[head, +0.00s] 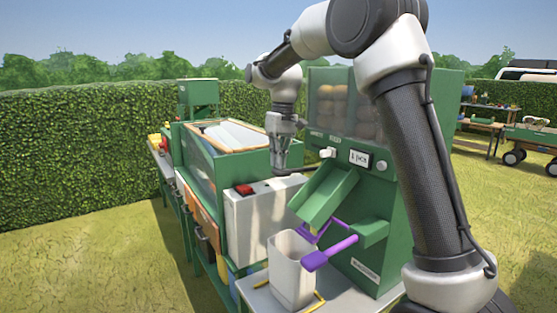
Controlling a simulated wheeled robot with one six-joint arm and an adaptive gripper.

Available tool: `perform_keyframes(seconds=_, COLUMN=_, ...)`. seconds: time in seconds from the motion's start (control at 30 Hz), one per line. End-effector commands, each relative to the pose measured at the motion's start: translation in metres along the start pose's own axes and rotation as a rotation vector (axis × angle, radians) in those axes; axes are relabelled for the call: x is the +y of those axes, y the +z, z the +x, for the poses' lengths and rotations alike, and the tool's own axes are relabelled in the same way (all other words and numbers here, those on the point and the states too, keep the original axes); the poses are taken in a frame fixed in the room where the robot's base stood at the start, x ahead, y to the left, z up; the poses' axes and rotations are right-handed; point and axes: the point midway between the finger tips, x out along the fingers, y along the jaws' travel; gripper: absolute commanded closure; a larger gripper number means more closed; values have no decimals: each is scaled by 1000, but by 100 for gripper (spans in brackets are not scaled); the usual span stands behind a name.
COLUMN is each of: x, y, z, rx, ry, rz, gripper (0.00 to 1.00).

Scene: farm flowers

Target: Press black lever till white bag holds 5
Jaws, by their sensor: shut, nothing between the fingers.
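A green dispenser (343,240) has a sloping chute (324,199) at its front. No black lever shows; a purple lever (329,254) with a broad grip sticks out below the chute. An open-topped white bag (292,272) stands upright on a small stand, below the chute mouth and just left of the lever grip. Its contents are hidden. A small display (359,158) on the dispenser appears to read 1 pcs. My gripper (281,168) points down, shut and empty, left of the dispenser and above the lever's height, apart from lever and bag.
Brown round items (333,105) fill the dispenser's window. A white box (255,220) with a red switch (245,190) is below and left of my gripper, beside a long green machine (215,180). A hedge (80,145) stands behind. Carts and tables are at far right.

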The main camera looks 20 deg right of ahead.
Motion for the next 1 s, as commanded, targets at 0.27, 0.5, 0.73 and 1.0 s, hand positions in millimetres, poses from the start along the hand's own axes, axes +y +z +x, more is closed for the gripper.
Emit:
perform_keyframes(seconds=0.27, x=-6, y=1, z=20, rx=-3, ry=115, rz=-4, gripper=100)
perform_keyframes(seconds=0.5, x=-7, y=1, z=47, rx=-5, ry=279, rz=-5, gripper=100)
perform_keyframes(seconds=0.73, x=-3, y=0, z=67, rx=-2, ry=371, rz=0, gripper=100)
perform_keyframes(seconds=1.0, x=-1, y=0, z=79, rx=-1, ry=368, rz=0, gripper=100)
